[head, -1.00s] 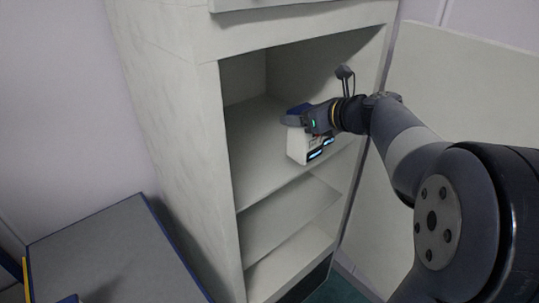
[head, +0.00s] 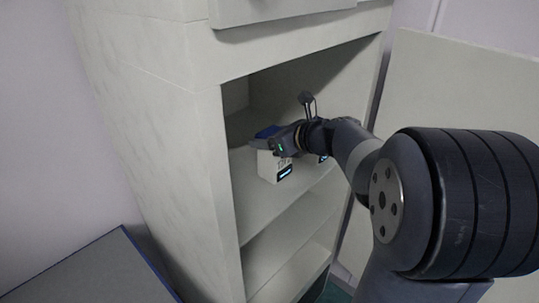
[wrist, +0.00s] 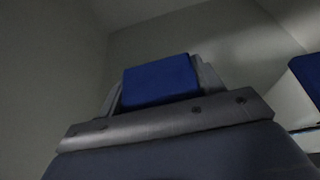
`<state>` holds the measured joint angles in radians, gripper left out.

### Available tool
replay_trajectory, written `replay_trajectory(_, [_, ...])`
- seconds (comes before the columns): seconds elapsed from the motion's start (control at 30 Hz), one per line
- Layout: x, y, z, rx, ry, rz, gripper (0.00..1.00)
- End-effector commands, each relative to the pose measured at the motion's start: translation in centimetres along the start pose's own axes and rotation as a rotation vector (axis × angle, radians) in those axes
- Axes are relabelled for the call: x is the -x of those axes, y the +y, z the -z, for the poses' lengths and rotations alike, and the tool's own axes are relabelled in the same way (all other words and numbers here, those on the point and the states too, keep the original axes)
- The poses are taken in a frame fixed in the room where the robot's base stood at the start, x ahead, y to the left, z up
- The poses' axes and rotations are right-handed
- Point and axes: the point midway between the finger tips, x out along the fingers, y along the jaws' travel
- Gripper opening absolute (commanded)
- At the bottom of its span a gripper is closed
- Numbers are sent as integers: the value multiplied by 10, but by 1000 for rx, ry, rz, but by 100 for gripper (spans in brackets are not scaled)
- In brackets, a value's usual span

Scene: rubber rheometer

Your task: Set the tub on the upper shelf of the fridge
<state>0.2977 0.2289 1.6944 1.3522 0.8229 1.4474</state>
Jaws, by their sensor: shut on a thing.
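The tub (head: 272,168) is white with a blue lid and a dark label with glowing marks. My gripper (head: 268,144) is shut on its top and holds it upright inside the open fridge (head: 165,110), over the upper shelf (head: 262,208). I cannot tell whether its base touches the shelf. In the wrist view its blue lid (wrist: 160,80) sits between the two fingers, and its body is hidden.
A second white tub with a blue lid (wrist: 308,78) stands to the right in the wrist view; my arm mostly hides it in the head view. The open fridge door (head: 455,130) is at the right. A grey table (head: 90,275) stands at lower left.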

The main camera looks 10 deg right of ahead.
Motion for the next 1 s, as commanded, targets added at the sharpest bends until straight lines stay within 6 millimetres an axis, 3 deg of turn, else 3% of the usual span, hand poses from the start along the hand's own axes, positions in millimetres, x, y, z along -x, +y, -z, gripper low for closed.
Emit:
replay_trajectory(0.3, [-15, 0, 35, 0, 0, 0, 34])
replay_trajectory(0.7, [-17, 0, 40, 1, -2, 1, 34])
replay_trajectory(0.73, [-17, 0, 40, 1, -1, 1, 64])
replay_trajectory(1.0, [-16, 0, 39, 1, -1, 1, 85])
